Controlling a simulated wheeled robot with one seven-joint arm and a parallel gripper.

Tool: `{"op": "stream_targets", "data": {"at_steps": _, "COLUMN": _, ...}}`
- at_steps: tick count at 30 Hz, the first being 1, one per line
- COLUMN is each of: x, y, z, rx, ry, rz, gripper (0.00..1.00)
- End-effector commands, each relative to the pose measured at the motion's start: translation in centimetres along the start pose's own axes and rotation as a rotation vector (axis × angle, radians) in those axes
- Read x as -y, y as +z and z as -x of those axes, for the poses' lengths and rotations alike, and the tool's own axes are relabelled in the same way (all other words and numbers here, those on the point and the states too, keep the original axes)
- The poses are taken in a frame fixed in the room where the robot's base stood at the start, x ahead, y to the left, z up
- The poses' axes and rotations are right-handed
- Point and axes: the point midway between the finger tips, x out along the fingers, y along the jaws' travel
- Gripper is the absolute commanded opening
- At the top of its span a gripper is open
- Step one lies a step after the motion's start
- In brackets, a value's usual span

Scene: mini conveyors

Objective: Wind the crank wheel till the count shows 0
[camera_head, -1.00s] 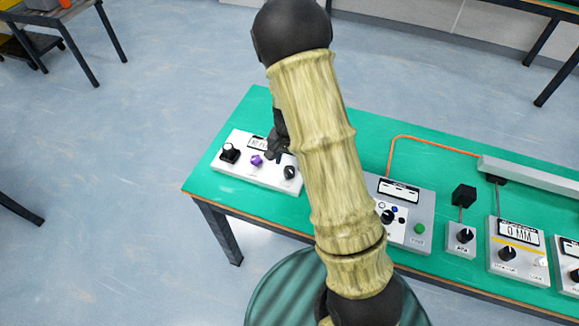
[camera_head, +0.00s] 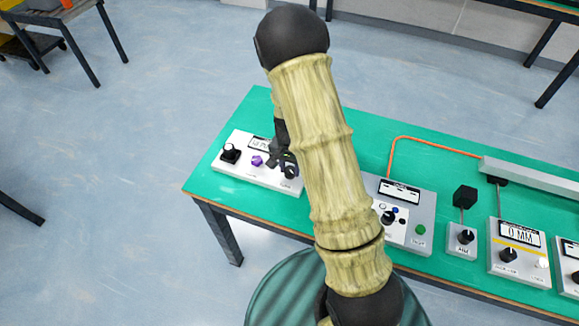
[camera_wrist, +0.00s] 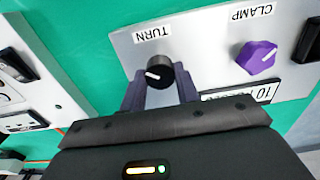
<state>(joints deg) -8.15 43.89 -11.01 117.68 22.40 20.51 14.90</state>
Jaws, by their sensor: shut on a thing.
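A black round knob with a white pointer line (camera_wrist: 160,72), labelled TURN, stands on a white panel. My gripper (camera_wrist: 161,84) has one finger on each side of this knob and is shut on it. In the head view, the white control box (camera_head: 228,169) stands at the left end of the green table, with my gripper (camera_head: 286,161) at its right-hand knob (camera_head: 290,172). A display (camera_wrist: 262,92) shows a 10 at one end; the rest of its text is hidden by my gripper. No separate crank wheel can be made out.
A purple knob (camera_wrist: 257,57) labelled CLAMP is beside the held knob. A black knob (camera_head: 230,153) stands at the box's left end. A grey box with a green button (camera_head: 420,229) and more control boxes stand to the right. My arm hides part of the table.

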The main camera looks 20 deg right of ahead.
Motion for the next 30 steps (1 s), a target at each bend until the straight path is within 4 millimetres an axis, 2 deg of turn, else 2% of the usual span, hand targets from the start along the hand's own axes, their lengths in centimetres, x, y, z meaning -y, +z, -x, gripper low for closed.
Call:
{"op": "stream_targets", "data": {"at_steps": 11, "x": 0.07, "y": -0.17, "z": 0.01, "rx": -0.006, "ry": -0.001, "rz": 0.135, "gripper": 0.08}}
{"op": "stream_targets", "data": {"at_steps": 30, "x": 0.15, "y": -0.19, "z": 0.06, "rx": -0.006, "ry": 0.0, "rz": 0.566, "gripper": 0.08}}
